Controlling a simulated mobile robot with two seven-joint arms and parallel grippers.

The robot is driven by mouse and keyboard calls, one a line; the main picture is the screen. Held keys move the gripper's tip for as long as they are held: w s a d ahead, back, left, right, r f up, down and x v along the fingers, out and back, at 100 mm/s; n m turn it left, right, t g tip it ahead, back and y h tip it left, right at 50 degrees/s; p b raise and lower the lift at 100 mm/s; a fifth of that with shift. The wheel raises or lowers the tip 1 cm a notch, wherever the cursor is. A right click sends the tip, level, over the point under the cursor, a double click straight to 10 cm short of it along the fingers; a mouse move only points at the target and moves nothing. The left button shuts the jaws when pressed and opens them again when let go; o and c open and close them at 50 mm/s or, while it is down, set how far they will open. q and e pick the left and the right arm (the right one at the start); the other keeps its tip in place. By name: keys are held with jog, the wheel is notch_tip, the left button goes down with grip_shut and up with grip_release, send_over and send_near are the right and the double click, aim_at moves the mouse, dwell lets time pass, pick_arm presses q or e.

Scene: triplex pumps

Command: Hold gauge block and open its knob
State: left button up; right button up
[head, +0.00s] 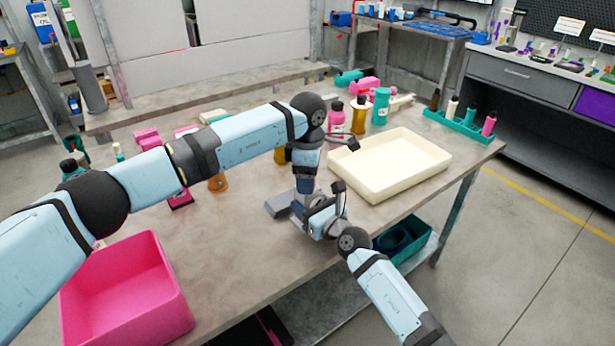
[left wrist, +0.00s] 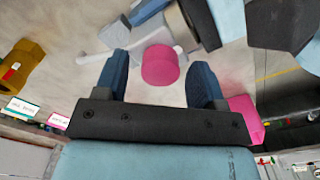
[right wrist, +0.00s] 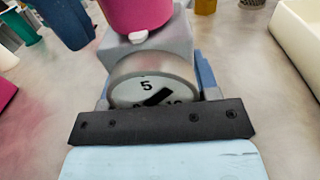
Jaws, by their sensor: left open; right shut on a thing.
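The gauge block (right wrist: 152,45) is grey, with a round dial reading 5 on its near face in the right wrist view. A pink knob (right wrist: 137,14) sits on top of it and also shows in the left wrist view (left wrist: 160,65). My right gripper (head: 312,208) is shut on the gauge block; its blue fingers flank the dial's sides. My left gripper (head: 305,178) is open above the knob, which lies between and just beyond its fingertips (left wrist: 160,72). In the head view both grippers hide most of the block, and the knob cannot be seen.
A cream tray (head: 432,172) lies right of the grippers. A pink bin (head: 172,300) stands at the near left. Several bottles stand behind, including a pink one (head: 336,118) and a teal one (head: 381,106). A teal rack (head: 462,125) stands at the far right. The table's front edge is close.

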pick_arm(q)
jog(key=shift+f, duration=0.15)
jog(key=shift+c, duration=0.4)
jog(key=c, duration=0.8)
jog(key=shift+c, duration=0.2)
